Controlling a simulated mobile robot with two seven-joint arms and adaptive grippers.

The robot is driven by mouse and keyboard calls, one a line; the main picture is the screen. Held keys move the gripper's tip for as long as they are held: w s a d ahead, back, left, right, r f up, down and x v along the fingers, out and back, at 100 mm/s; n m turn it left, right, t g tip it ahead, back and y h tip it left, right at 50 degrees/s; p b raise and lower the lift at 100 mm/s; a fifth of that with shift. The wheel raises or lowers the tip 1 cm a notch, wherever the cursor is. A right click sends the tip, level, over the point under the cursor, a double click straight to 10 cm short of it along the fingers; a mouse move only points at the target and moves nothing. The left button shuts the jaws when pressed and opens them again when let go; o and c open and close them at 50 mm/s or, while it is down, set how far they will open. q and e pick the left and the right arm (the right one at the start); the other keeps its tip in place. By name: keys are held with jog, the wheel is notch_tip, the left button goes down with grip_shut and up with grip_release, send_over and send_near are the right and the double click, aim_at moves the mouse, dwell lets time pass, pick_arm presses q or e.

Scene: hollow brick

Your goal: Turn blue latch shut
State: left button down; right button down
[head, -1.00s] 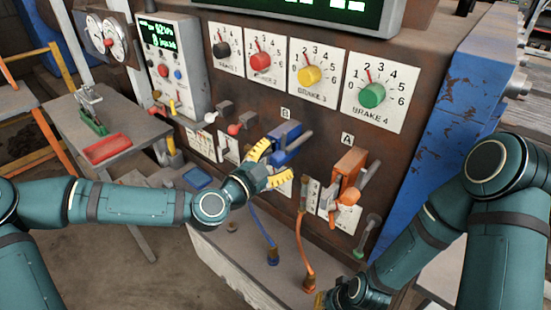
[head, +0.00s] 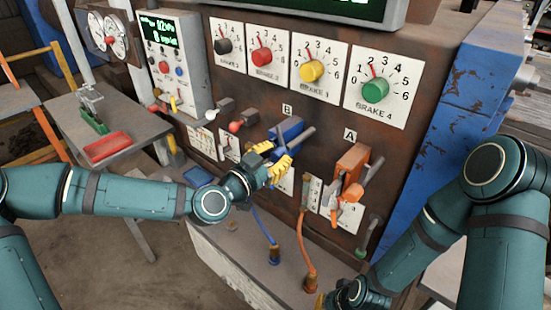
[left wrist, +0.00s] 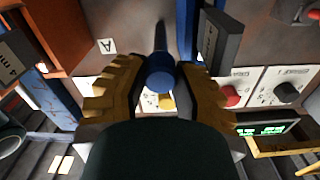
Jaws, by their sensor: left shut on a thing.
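The blue latch (head: 286,137) sits on the rusty panel beside the label B. A grey bar sticks out from its right side. My left gripper (head: 272,159), with yellow fingers, is at the latch's lower front. In the left wrist view, the blue round end of the latch handle (left wrist: 160,82) lies between the two yellow fingers, and the gripper is shut on it. The fingers hide part of the handle in the head view. My right gripper (head: 321,300) barely shows at the bottom edge, and its jaws cannot be made out.
An orange latch (head: 352,161) by label A is just right. Red-tipped (head: 235,127) and white-tipped levers are left of the blue latch. Blue (head: 268,233) and orange (head: 308,250) cables hang below. A side table (head: 125,125) stands at left.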

pick_arm(q)
jog(key=shift+r+n, duration=0.2)
jog(key=shift+n, duration=0.1)
jog(key=c, duration=0.7)
grip_release()
jog(key=shift+f, duration=0.1)
jog(key=shift+v, duration=3.7)
